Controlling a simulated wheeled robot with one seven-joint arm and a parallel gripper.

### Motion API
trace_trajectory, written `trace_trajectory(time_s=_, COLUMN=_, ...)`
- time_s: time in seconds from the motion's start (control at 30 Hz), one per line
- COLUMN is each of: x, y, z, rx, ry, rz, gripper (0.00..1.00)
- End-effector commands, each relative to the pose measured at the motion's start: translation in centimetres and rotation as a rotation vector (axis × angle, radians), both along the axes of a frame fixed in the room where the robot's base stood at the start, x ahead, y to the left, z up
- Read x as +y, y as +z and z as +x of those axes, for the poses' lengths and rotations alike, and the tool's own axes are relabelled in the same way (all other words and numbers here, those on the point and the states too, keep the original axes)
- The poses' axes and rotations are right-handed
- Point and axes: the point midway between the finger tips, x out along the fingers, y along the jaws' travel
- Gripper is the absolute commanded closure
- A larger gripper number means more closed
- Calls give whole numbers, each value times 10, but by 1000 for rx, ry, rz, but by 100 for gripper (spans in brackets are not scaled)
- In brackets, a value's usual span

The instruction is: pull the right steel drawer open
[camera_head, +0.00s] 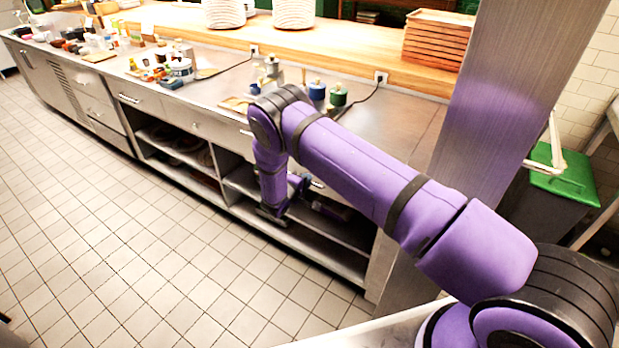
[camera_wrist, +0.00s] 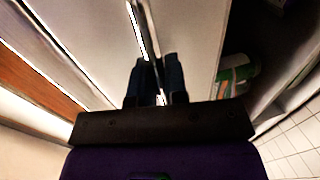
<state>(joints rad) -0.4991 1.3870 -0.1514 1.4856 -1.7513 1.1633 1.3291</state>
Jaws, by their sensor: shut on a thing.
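The right steel drawer's pale front (camera_wrist: 195,35) fills the middle of the wrist view, with a long thin bar handle (camera_wrist: 136,14) across it. My gripper (camera_wrist: 155,62) has its two dark fingers on either side of this handle and is shut on it. In the head view my gripper (camera_head: 299,184) is low at the counter's front, at the end of my purple arm. My arm hides most of the drawer there. Whether the drawer stands out from the counter cannot be told.
Below the drawer are open shelves (camera_head: 300,235); a green and white item (camera_wrist: 235,72) shows there in the wrist view. The steel counter (camera_head: 400,125) carries canisters (camera_head: 338,95) and other items. A green-lidded bin (camera_head: 565,178) stands right. The tiled floor (camera_head: 130,235) in front is clear.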

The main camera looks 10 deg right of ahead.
Motion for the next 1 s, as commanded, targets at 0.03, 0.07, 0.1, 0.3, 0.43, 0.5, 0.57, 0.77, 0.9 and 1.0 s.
trace_trajectory(time_s=0.03, x=10, y=-1, z=-8, rx=3, ry=4, rz=0, gripper=100)
trace_trajectory(time_s=0.07, x=15, y=-1, z=-13, rx=4, ry=5, rz=-1, gripper=100)
trace_trajectory(time_s=0.1, x=22, y=-1, z=-19, rx=4, ry=5, rz=-1, gripper=100)
trace_trajectory(time_s=0.3, x=62, y=-1, z=-56, rx=3, ry=5, rz=0, gripper=100)
trace_trajectory(time_s=0.43, x=89, y=0, z=-81, rx=3, ry=5, rz=0, gripper=100)
trace_trajectory(time_s=0.5, x=103, y=-1, z=-94, rx=3, ry=5, rz=0, gripper=100)
trace_trajectory(time_s=0.57, x=115, y=-1, z=-106, rx=3, ry=5, rz=0, gripper=100)
trace_trajectory(time_s=0.77, x=157, y=-1, z=-144, rx=3, ry=6, rz=0, gripper=100)
trace_trajectory(time_s=0.9, x=184, y=-1, z=-170, rx=2, ry=5, rz=1, gripper=100)
trace_trajectory(time_s=1.0, x=202, y=-1, z=-186, rx=1, ry=4, rz=1, gripper=100)
